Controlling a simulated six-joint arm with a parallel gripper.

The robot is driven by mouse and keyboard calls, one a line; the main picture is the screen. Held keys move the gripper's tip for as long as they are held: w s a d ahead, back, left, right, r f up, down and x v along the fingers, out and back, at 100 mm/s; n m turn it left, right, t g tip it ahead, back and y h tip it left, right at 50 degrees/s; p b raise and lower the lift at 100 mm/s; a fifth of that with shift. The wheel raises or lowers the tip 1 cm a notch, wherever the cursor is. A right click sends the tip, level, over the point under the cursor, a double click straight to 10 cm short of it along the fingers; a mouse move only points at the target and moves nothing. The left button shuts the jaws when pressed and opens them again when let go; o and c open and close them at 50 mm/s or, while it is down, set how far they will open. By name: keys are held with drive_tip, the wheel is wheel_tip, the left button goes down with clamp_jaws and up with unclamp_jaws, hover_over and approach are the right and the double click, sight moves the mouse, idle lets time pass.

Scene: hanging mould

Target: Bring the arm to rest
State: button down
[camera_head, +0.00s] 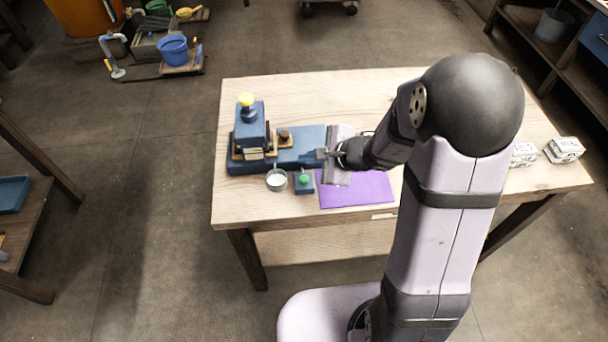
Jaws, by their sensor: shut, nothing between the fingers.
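My arm reaches from the lower right over the wooden table (300,216). My gripper (322,154) is shut and empty, with its tips pointing left. A blue press-like block with a yellow knob (246,101) stands on the left part of the base plate. My arm hides part of the table's right side.
A purple mat (356,190), a small bowl (277,180) and a small blue box with a green button (304,180) lie near the front edge. The table's back left is clear.

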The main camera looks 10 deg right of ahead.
idle(0.7)
drive_tip(key=s+f+n+g, duration=0.2)
drive_tip(key=s+n+g, duration=0.25)
drive_tip(key=s, duration=0.35)
drive_tip(key=s+f+n+g, duration=0.3)
drive_tip(key=s+n, duration=0.2)
drive_tip(key=s, duration=0.3)
drive_tip(key=s+d+r+n+g+h, duration=0.1)
drive_tip(key=s+d+n+g+h, duration=0.1)
drive_tip(key=s+d+n+h, duration=0.4)
wheel_tip(320, 180, up, 6)
drive_tip(key=w+d+n+t, duration=0.1)
drive_tip(key=d+n+t, duration=0.1)
drive_tip(key=n, duration=0.1)
drive_tip(key=shift+w+f+t+p, duration=0.25)
drive_tip(key=shift+t+p, duration=0.1)
